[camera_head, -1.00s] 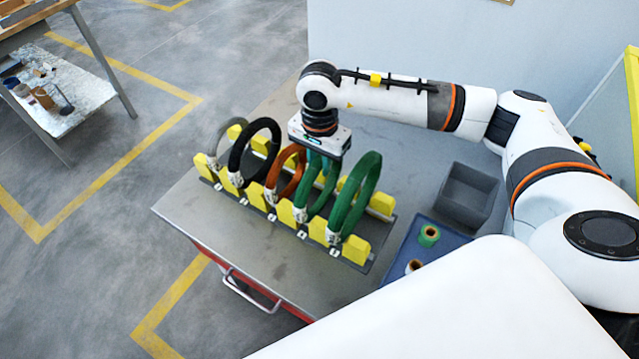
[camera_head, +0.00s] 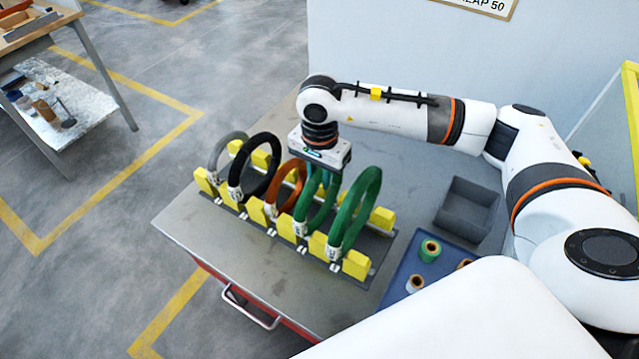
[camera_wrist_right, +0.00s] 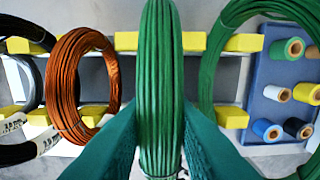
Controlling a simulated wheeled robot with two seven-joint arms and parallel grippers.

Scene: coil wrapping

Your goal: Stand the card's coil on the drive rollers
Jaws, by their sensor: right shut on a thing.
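Several coils stand upright in a row in a rack with yellow blocks (camera_head: 355,264): a grey one (camera_head: 213,160), a black one (camera_head: 236,170), an orange one (camera_head: 272,195) and two green ones. My right gripper (camera_head: 318,182) reaches down from above onto the inner green coil (camera_head: 303,212). In the right wrist view its teal fingers (camera_wrist_right: 160,135) are shut on this coil (camera_wrist_right: 160,60), one on each side. The coil still appears to stand in the rack. The outer green coil (camera_head: 345,222) stands free to its right. My left gripper and the drive rollers are not in view.
A blue tray (camera_head: 400,272) with small spools and a grey open bin (camera_head: 466,208) lie right of the rack. A wall sign (camera_head: 485,5), partly cut off, reads "AP 50". The table behind the rack is clear.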

